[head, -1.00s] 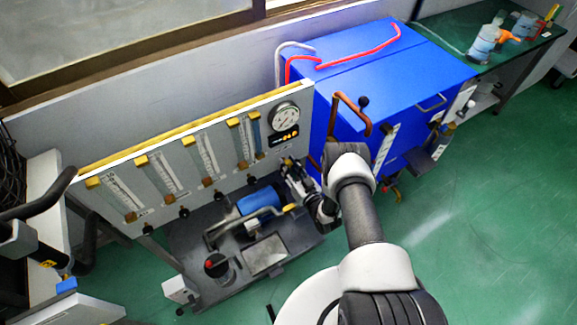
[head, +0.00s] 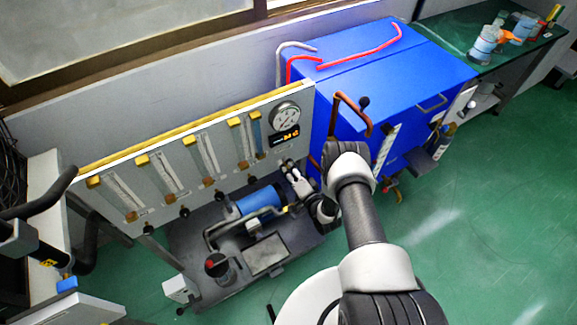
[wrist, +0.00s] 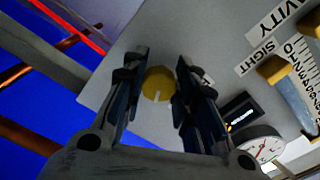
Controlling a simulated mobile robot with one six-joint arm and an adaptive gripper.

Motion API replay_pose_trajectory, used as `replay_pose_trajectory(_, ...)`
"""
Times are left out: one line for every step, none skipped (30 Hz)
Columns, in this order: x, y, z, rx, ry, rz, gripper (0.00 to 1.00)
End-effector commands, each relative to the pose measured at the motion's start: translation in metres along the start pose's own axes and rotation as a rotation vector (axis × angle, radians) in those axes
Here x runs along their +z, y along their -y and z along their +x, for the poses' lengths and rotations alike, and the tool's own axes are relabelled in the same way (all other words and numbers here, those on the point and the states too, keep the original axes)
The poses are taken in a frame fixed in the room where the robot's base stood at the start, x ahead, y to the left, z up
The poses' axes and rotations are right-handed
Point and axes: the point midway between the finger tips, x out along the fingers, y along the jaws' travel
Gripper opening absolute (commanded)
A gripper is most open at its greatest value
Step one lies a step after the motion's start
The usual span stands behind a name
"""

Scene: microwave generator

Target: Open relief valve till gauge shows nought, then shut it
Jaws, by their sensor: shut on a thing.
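A round yellow knob (wrist: 158,84) with a pale pointer line sits on the grey panel in the wrist view; I see no readable label naming it as the relief valve. My gripper (wrist: 157,92) is shut on it, one finger on each side. In the head view my gripper (head: 289,169) is at the panel's lower right and hides the knob. The round white gauge (head: 285,116) is above it, and it also shows tilted in the wrist view (wrist: 262,150). Its needle is too small to read surely. A small display (head: 285,137) with orange digits, too blurred to read, is below the gauge.
Several sight tubes (head: 167,173) with yellow fittings line the panel. A blue cabinet (head: 400,85) with red and copper pipes stands close on the right. A blue cylinder (head: 258,201) and pipework sit on the grey base below. Green floor (head: 470,230) is free at right.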

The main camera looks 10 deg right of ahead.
Motion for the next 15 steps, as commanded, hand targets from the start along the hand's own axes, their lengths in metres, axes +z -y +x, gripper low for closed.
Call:
replay_pose_trajectory(0.0006, -0.0001, -0.0004, 0.001, 0.001, 0.043, 0.03)
replay_pose_trajectory(0.0006, 0.0001, -0.0004, 0.001, 0.001, 0.070, 0.03)
replay_pose_trajectory(0.0006, 0.0002, -0.0004, 0.001, 0.001, 0.106, 0.03)
replay_pose_trajectory(0.0006, 0.0003, -0.0004, 0.001, 0.001, 0.133, 0.03)
replay_pose_trajectory(0.0006, 0.0005, -0.0004, 0.001, 0.001, 0.159, 0.03)
replay_pose_trajectory(0.0005, 0.0007, -0.0004, 0.001, 0.001, 0.192, 0.03)
replay_pose_trajectory(0.0005, 0.0008, -0.0004, 0.001, 0.001, 0.217, 0.03)
replay_pose_trajectory(0.0005, 0.0009, -0.0004, 0.001, 0.001, 0.241, 0.03)
replay_pose_trajectory(0.0005, 0.0010, -0.0004, 0.001, 0.001, 0.271, 0.03)
replay_pose_trajectory(0.0004, 0.0011, -0.0004, 0.001, 0.001, 0.291, 0.03)
replay_pose_trajectory(0.0004, 0.0012, -0.0004, 0.001, 0.001, 0.312, 0.03)
replay_pose_trajectory(0.0004, 0.0013, -0.0004, 0.001, 0.001, 0.338, 0.03)
replay_pose_trajectory(0.0003, 0.0014, -0.0005, 0.002, 0.001, 0.355, 0.03)
replay_pose_trajectory(0.0003, 0.0015, -0.0004, 0.001, 0.001, 0.372, 0.03)
replay_pose_trajectory(0.0003, 0.0016, -0.0005, 0.002, 0.001, 0.393, 0.03)
